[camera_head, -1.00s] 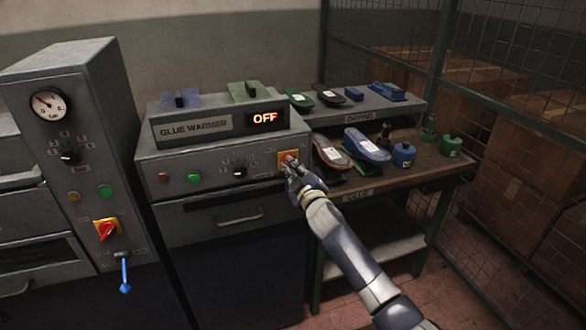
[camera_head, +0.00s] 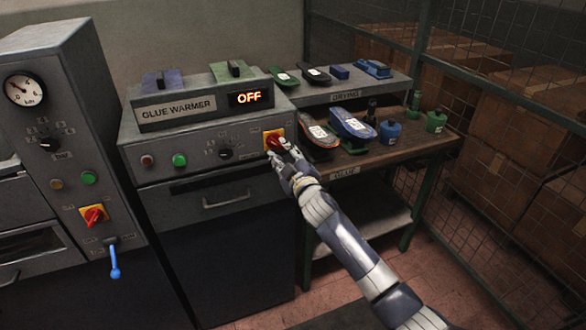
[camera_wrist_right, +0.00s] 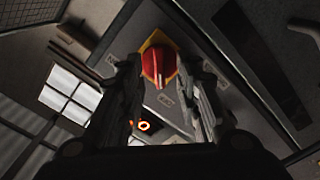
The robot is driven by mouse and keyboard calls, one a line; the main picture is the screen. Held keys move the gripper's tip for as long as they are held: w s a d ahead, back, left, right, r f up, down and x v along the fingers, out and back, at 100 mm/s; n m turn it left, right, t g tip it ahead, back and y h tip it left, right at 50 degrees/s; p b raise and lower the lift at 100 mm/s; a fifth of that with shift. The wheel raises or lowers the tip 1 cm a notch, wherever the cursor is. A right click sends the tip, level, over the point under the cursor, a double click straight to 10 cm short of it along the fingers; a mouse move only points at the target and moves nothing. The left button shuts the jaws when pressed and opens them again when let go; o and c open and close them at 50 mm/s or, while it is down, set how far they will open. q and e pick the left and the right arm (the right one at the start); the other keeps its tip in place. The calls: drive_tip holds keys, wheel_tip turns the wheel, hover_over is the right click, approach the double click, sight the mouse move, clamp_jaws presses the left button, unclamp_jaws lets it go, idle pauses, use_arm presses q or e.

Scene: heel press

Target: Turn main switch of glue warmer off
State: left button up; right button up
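The glue warmer (camera_head: 215,155) is a grey box with a labelled top unit. Its display (camera_head: 249,97) reads OFF. Its main switch (camera_head: 276,141) is a red knob on a yellow plate at the panel's right end. In the right wrist view the red knob (camera_wrist_right: 158,64) shows between my two fingers, its pale mark pointing down the picture. My right gripper (camera_head: 279,158) is open just in front of and below the knob; the fingers look apart from it. My left gripper is out of view.
A neighbouring grey machine at the left has a similar red switch (camera_head: 94,215), a gauge (camera_head: 25,90) and a blue-handled lever (camera_head: 114,262). A shelf (camera_head: 425,145) with shoes and glue pots stands close right of the warmer. A wire mesh fence bounds the right side.

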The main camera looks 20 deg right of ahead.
drive_tip(key=s, duration=0.8)
drive_tip(key=shift+s+d, duration=0.15)
drive_tip(key=shift+s, duration=0.25)
drive_tip(key=shift+f, duration=0.1)
drive_tip(key=s+d+f+m+g, duration=0.1)
drive_tip(key=s+f+g, duration=0.1)
drive_tip(key=f, duration=0.9)
drive_tip(key=s+d+f+m+g, duration=0.1)
drive_tip(key=s+f+g, duration=0.1)
drive_tip(key=f, duration=0.9)
drive_tip(key=s+f+m+g, duration=0.1)
drive_tip(key=s+f+g, duration=0.2)
drive_tip(key=s+f, duration=0.6)
drive_tip(key=s+f+m+g, duration=0.15)
drive_tip(key=s+f, duration=0.45)
drive_tip(key=f, duration=0.6)
drive_tip(key=s+f+m+g, duration=0.1)
drive_tip(key=s+f, duration=0.5)
drive_tip(key=s, duration=0.7)
drive_tip(key=s+a+f+g, duration=0.1)
drive_tip(key=s+f+g, duration=0.3)
drive_tip(key=s, duration=0.9)
drive_tip(key=s+f+m+g, duration=0.1)
drive_tip(key=s+f+g, duration=0.2)
drive_tip(key=s+f, duration=0.6)
drive_tip(key=s, duration=0.4)
drive_tip(key=shift+a+m+h, duration=0.3)
drive_tip(key=shift+a+m, duration=0.05)
drive_tip(key=shift+a, duration=0.05)
